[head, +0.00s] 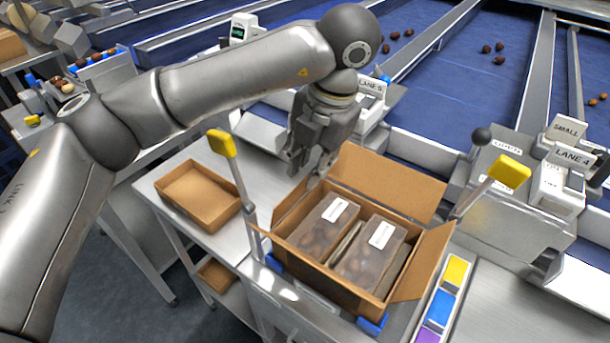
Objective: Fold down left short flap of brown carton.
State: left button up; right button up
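The open brown carton (330,293) stands on the bench with two clear-lidded packs (322,222) of dates inside, each with a white label. Its left short flap (291,208) seems to stand up at the left end, just below my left gripper. The far long flap (392,182) stands up and leans back. The right short flap (423,262) stands outward. My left gripper (307,172) points down just beyond the carton's far left corner. I cannot tell whether its fingers touch the carton or how far they are apart. My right gripper is out of view.
Yellow-topped levers rise at the carton's left (222,143) and right (510,171). An empty brown tray (196,222) sits to the left. Yellow, blue and purple blocks (441,305) lie at the right. Blue sorting lanes (440,50) with a few dates run behind.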

aim_at(306, 178)
pick_arm(q)
jog(key=x, duration=0.3)
jog(key=shift+w+a+f, duration=0.1)
jog(key=shift+w+f, duration=0.05)
jog(key=shift+f, duration=0.5)
jog(key=shift+c, duration=0.5)
grip_shut()
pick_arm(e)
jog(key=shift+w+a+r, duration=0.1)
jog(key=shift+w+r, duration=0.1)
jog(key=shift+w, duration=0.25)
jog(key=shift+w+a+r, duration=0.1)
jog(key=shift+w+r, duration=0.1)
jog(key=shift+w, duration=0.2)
